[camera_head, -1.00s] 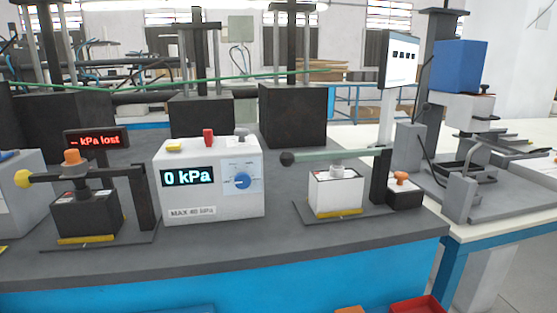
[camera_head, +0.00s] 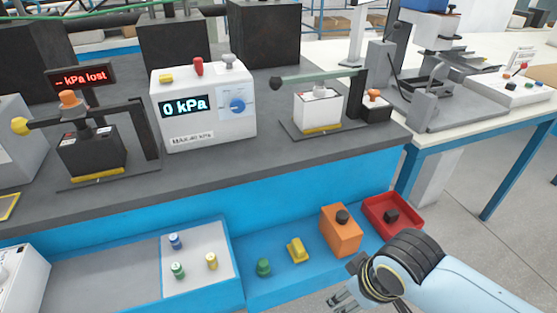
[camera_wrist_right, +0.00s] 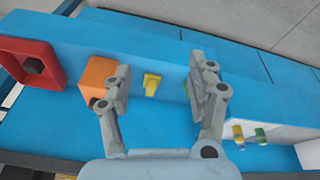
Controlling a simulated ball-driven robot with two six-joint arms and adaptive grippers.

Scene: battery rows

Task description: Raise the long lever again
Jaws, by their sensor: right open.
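Two lever presses stand on the grey bench. The right one has a long grey-green lever (camera_head: 318,78) with a dark ball knob (camera_head: 275,84) at its left end. This lever lies near level above a white block (camera_head: 318,110). The left one has a dark lever (camera_head: 85,114) with a yellow knob (camera_head: 20,126), also near level. My right gripper (camera_head: 345,299) is low at the front right, well below and apart from both levers. In the right wrist view, my right gripper (camera_wrist_right: 160,88) is open and empty above the blue shelf. My left gripper is not in view.
The lower blue shelf (camera_head: 290,285) carries an orange block (camera_head: 340,232), a yellow piece (camera_head: 297,250), a green knob (camera_head: 263,267) and a red tray (camera_head: 393,216). A white gauge box (camera_head: 205,125) reading 0 kPa stands between the presses.

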